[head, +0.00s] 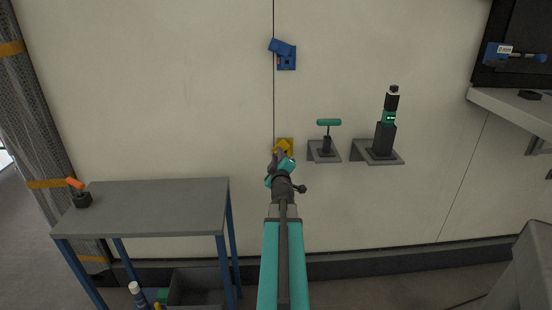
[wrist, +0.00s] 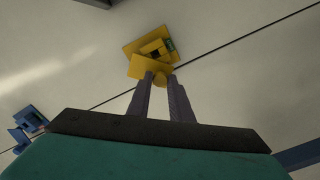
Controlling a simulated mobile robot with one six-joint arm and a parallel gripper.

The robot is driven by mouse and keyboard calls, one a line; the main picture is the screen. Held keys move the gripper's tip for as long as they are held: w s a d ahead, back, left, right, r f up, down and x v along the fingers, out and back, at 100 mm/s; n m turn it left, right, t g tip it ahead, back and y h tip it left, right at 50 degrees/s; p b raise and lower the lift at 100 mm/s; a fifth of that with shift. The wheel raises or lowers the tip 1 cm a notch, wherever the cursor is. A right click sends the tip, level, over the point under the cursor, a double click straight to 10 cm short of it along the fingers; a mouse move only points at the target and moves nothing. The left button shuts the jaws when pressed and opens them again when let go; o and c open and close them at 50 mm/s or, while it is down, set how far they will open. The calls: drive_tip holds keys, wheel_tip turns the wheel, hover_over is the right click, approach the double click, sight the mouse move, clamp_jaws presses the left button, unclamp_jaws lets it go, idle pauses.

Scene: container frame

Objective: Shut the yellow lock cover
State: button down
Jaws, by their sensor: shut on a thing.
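The yellow lock (head: 287,142) is on the pale wall, straight ahead in the head view, partly hidden by my gripper (head: 281,153). In the wrist view its square plate and dark opening (wrist: 154,49) show. The yellow cover (wrist: 147,67) stands out from the plate on the side towards my gripper, leaving the opening in sight. My gripper (wrist: 160,82) is shut on the cover's rounded end, with one finger on each side of it.
A blue lock (head: 286,61) is on the wall above. Just right of my gripper, a small shelf (head: 325,153) holds a green-handled tool, and another shelf (head: 378,157) holds a dark tool. A grey table (head: 150,205) stands at left. Open wall lies left of the lock.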

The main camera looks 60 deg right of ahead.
drive_tip(key=s+n, duration=0.1)
drive_tip(key=n, duration=0.2)
drive_tip(key=s+d+f+n+b, duration=0.1)
drive_tip(key=n, duration=0.2)
drive_tip(key=d+n+b, duration=0.1)
drive_tip(key=n, duration=0.2)
drive_tip(key=shift+s+f, duration=0.3)
drive_tip(key=shift+s, duration=0.1)
drive_tip(key=shift+n, duration=0.3)
drive_tip(key=c, duration=1.6)
unclamp_jaws()
drive_tip(key=shift+a, duration=0.1)
